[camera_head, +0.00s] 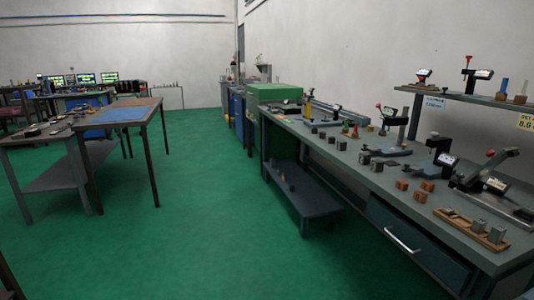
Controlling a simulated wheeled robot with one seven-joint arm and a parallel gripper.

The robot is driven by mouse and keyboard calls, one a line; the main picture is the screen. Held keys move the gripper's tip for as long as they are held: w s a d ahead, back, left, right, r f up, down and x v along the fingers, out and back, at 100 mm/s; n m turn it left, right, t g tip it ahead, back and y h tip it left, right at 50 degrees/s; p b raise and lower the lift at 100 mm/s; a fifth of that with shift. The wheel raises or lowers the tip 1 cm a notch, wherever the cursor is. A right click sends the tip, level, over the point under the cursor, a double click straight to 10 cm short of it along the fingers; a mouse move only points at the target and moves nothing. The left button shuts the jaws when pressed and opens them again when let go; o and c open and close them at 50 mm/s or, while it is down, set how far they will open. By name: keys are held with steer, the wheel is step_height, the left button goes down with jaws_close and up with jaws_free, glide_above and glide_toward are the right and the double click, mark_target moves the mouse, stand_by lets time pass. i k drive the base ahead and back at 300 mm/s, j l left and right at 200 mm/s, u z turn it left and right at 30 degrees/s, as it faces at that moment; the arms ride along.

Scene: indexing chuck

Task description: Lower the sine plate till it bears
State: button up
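What looks like the sine plate (497,166) is at the right end of the long workbench. It is a dark plate tilted up above a flat grey base (506,207), with a small red knob near it. A small display (496,184) sits at its side. The plate's raised end stands clear of the base; what lies under it is too small to tell. My gripper is not in view.
The grey workbench (340,158) runs along the right wall. In front of the sine plate is a wooden tray (455,215) with metal blocks; brown cubes (419,195) lie to its left. A shelf (455,95) overhangs the back. Green floor (220,220) is open.

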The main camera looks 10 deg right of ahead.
mark_target(511, 152)
steer(key=z, duration=0.7)
steer(key=i+j+z, duration=0.45)
steer(key=z, duration=0.25)
steer(key=i+j+z, duration=0.15)
steer(key=j+z, duration=0.2)
steer(key=i+j, duration=0.15)
steer(key=j, duration=0.25)
steer(key=i+j, duration=0.1)
steer(key=j, duration=0.3)
steer(key=i+j+z, duration=0.1)
steer(key=j, duration=0.25)
steer(key=i, duration=0.05)
